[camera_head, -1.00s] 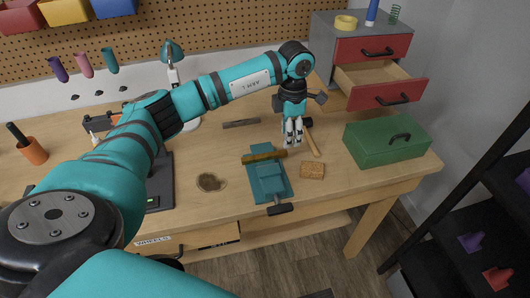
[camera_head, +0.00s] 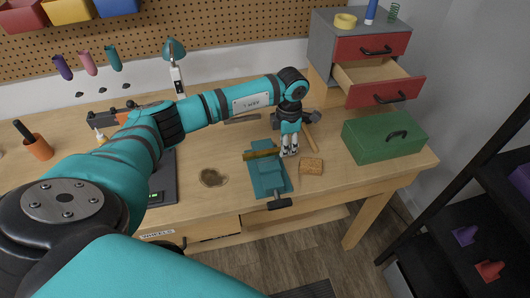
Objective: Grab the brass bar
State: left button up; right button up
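The brass bar (camera_head: 259,154) is a thin golden-brown strip. It lies across the top of the teal vise (camera_head: 268,178) at the vise's far end, on the workbench. My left gripper (camera_head: 289,153) points down at the right end of the bar, with its two pale fingers slightly apart, so it looks open. The fingers are very close to the bar's end; whether they touch it cannot be told at this size. My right gripper is not in view.
A green toolbox (camera_head: 383,138) and a drawer cabinet (camera_head: 362,58) with one drawer pulled out stand at right.

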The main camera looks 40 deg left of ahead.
pick_arm(q)
grip_shut()
jog(key=shift+r, duration=0.15)
